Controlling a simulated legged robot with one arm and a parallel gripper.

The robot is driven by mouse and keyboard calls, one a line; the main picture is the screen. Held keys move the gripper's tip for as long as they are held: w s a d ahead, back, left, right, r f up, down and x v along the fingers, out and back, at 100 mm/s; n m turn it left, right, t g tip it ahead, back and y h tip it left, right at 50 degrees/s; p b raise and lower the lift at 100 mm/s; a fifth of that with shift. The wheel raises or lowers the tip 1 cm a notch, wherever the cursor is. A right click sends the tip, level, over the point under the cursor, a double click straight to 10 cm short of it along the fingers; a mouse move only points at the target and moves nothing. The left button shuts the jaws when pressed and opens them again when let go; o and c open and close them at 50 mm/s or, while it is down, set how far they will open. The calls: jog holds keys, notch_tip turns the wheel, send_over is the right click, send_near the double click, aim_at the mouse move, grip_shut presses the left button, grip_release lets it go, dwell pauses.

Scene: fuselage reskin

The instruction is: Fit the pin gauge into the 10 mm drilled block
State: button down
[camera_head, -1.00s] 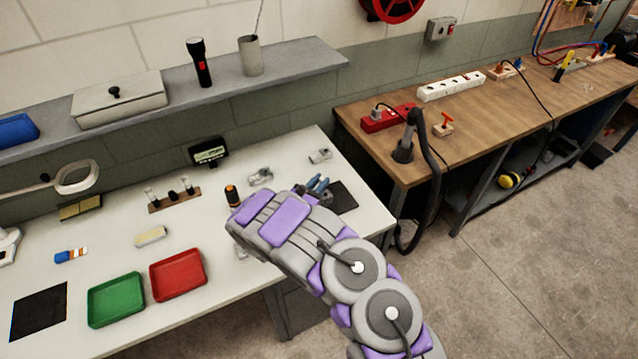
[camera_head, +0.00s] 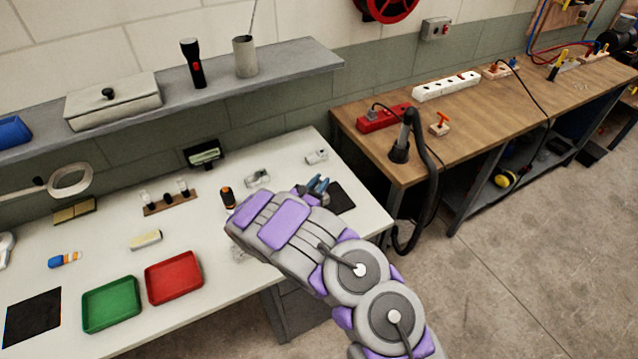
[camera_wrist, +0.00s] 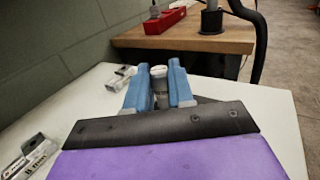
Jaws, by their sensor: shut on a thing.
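My gripper (camera_head: 318,187) is over the right end of the white bench, its blue fingers partly hidden by my arm in the head view. In the wrist view my gripper (camera_wrist: 158,90) is shut on a grey cylindrical piece with a pale round top, likely the pin gauge (camera_wrist: 158,76). Its lower end is hidden. A small metal block (camera_wrist: 28,158) at lower left carries a mark that looks like 8 mm; a matching block shows in the head view (camera_head: 258,179). Another metal block (camera_wrist: 121,78) lies beyond, left of the fingers, also in the head view (camera_head: 316,156); its label is unreadable.
A wooden rack (camera_head: 170,204) with several upright pieces, a screwdriver handle (camera_head: 228,197), a red tray (camera_head: 174,278) and a green tray (camera_head: 111,305) are on the bench. A dark mat (camera_head: 342,196) lies by the gripper. A wooden bench (camera_head: 465,118) stands right.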

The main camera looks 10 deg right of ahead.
jog(key=shift+f+b, duration=0.9)
jog(key=shift+f, duration=0.5)
dwell(0.7)
jog(key=c, duration=0.9)
grip_release()
jog(key=shift+p+v, duration=0.95)
jog(key=shift+v, duration=1.55)
